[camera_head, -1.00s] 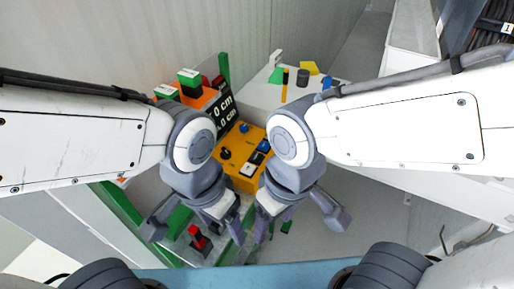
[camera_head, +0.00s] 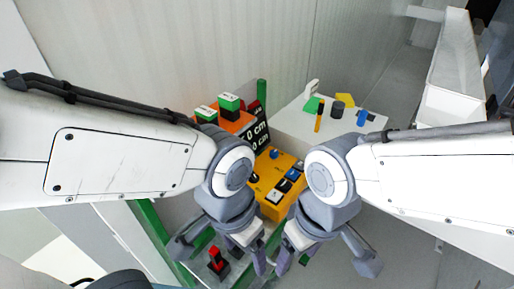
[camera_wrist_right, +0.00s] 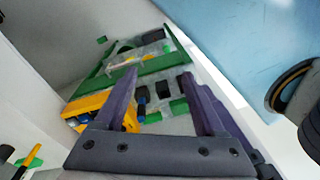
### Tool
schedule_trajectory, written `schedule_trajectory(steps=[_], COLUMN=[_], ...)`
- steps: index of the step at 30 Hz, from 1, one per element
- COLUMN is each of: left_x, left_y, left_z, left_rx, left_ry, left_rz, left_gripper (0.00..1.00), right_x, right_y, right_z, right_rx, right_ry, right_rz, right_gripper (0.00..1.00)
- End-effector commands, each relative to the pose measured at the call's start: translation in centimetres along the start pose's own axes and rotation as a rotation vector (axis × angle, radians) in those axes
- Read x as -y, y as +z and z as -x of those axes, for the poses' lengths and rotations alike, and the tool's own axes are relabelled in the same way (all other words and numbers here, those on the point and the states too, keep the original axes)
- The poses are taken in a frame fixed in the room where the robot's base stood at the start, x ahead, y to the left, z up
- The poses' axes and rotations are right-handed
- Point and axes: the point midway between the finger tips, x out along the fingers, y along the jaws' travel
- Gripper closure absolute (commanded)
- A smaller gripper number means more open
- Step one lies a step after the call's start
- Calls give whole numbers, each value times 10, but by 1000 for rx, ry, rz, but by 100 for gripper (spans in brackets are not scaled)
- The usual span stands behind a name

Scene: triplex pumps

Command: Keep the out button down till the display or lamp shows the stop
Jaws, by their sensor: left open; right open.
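The yellow control box (camera_head: 268,203) stands between my two arms in the head view. It carries a blue button (camera_head: 293,174), a black button (camera_head: 284,186) and a white button (camera_head: 274,196) in a row, plus knobs. I cannot read which is the out button. The black display (camera_head: 262,133) behind shows white "0 cm" lines, partly hidden by my left arm. My left gripper (camera_head: 252,258) and right gripper (camera_head: 290,254) are open, in front of the box and apart from its buttons. The right gripper (camera_wrist_right: 160,75) also shows empty in the right wrist view.
A red-topped switch (camera_head: 216,258) is near the left gripper. A white bench (camera_head: 290,122) with small coloured parts stands at the back right. Green rails (camera_head: 150,232) run at the left.

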Motion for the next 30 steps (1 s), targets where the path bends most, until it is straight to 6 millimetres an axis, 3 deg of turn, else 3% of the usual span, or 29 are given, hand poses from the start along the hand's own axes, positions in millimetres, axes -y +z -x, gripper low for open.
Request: schedule_trajectory(steps=[5,7,11,12,30], left_x=[0,0,0,0,0], left_y=[0,0,0,0,0], left_z=[0,0,0,0,0], left_rx=[0,0,0,0,0], left_ry=[0,0,0,0,0], left_rz=[0,0,0,0,0], left_gripper=[20,20,20,20,20], right_x=[0,0,0,0,0], right_y=[0,0,0,0,0], right_z=[0,0,0,0,0], right_rx=[0,0,0,0,0], right_ry=[0,0,0,0,0], right_rz=[0,0,0,0,0], right_gripper=[28,47,97,100,100])
